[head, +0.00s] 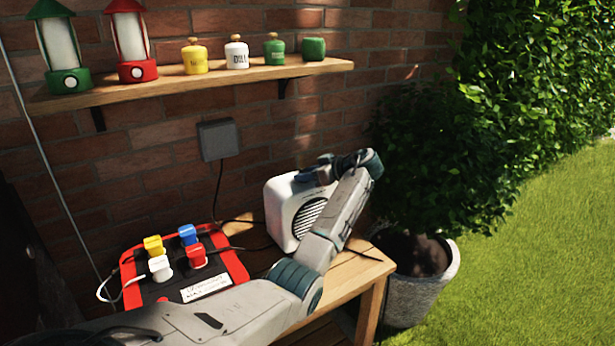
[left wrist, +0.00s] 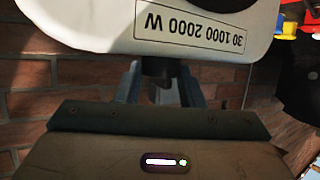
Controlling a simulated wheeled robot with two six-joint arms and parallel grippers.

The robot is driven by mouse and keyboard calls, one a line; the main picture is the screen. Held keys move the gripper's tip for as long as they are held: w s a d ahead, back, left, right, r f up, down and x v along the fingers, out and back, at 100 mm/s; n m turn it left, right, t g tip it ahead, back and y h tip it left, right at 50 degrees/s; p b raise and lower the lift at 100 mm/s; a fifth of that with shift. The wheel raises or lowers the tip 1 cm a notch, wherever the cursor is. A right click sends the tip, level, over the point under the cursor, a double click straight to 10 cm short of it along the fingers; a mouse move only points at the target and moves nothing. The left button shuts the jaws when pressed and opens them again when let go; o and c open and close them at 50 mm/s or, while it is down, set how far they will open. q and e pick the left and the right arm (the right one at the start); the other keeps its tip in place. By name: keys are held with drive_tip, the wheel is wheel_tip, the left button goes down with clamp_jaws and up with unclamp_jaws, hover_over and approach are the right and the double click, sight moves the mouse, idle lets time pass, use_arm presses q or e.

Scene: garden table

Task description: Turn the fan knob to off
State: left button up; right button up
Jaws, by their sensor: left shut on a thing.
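The white fan (head: 279,205) stands at the back of the wooden table, with a round dark grille on its front. In the left wrist view the white fan housing (left wrist: 95,25) fills the top, with a label (left wrist: 195,35) that reads upside down. My left gripper (head: 312,174) reaches over the top of the fan. In the left wrist view its fingers (left wrist: 160,82) are shut on a dark knob (left wrist: 158,67) at the fan's edge. The knob's pointer and setting are hidden. My right gripper is in neither view.
A red and black power strip (head: 240,268) with several coloured plugs lies left of the fan. A wall shelf (head: 215,79) holds lanterns and small canisters. A grey wall box (head: 219,139) has a hanging cable. A potted bush (head: 425,285) stands right of the table.

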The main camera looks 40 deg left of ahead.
use_arm(q)
drive_tip(key=shift+f, duration=0.1)
drive_tip(key=o, duration=1)
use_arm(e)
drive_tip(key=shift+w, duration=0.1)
use_arm(q)
drive_tip(key=shift+w+d, duration=0.1)
drive_tip(key=shift+d, duration=0.1)
drive_tip(key=shift+b+v, duration=1.1)
drive_tip(key=shift+v, duration=4.1)
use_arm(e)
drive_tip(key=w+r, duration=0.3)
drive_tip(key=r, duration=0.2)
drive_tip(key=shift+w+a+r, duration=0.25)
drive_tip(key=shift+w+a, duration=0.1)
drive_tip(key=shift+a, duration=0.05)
